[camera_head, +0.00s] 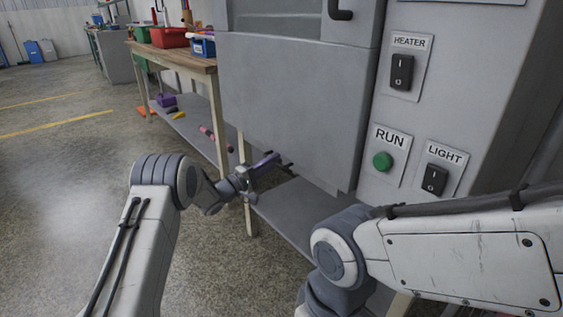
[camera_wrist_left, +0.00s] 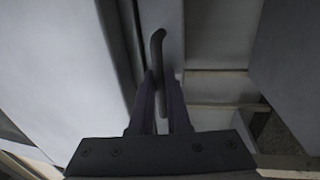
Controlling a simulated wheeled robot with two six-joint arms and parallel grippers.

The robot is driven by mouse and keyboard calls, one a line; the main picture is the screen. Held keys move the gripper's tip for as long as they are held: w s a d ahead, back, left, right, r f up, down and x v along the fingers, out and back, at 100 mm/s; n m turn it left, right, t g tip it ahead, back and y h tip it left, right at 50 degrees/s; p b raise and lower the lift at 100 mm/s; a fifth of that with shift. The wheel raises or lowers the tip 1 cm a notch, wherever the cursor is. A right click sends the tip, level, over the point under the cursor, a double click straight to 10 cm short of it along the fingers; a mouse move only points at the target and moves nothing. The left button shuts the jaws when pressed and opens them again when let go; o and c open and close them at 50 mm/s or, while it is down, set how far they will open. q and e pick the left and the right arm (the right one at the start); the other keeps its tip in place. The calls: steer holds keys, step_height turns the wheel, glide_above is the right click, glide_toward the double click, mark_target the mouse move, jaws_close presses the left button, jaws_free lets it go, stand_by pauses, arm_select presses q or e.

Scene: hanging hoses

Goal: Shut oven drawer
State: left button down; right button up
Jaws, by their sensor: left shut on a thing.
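The large grey oven drawer front (camera_head: 290,100) stands in the middle of the head view, on the grey oven cabinet. My left gripper (camera_head: 268,165) is low beside its bottom edge. In the left wrist view, my left gripper (camera_wrist_left: 161,78) has its two fingers on either side of a dark bent handle (camera_wrist_left: 157,45) and is shut on it. The pale panel beside the handle fills the left of that view. My right arm crosses the lower right of the head view, and its gripper is out of sight.
A control panel with a HEATER switch (camera_head: 402,72), a green RUN button (camera_head: 382,161) and a LIGHT switch (camera_head: 435,180) is at right. A wooden workbench (camera_head: 170,54) with a red bin (camera_head: 168,37) stands at left. Open floor (camera_head: 60,190) lies farther left.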

arm_select(q)
steer(key=shift+w+d, duration=0.1)
steer(key=shift+w, duration=0.1)
steer(key=c, duration=1.2)
jaws_free()
steer(key=shift+d, duration=0.15)
steer(key=shift+o, duration=0.2)
steer(key=p+v, duration=0.3)
steer(key=v, duration=0.7)
steer(key=shift+s+a+p, duration=0.2)
steer(key=shift+a+p, duration=0.05)
steer(key=shift+p, duration=0.1)
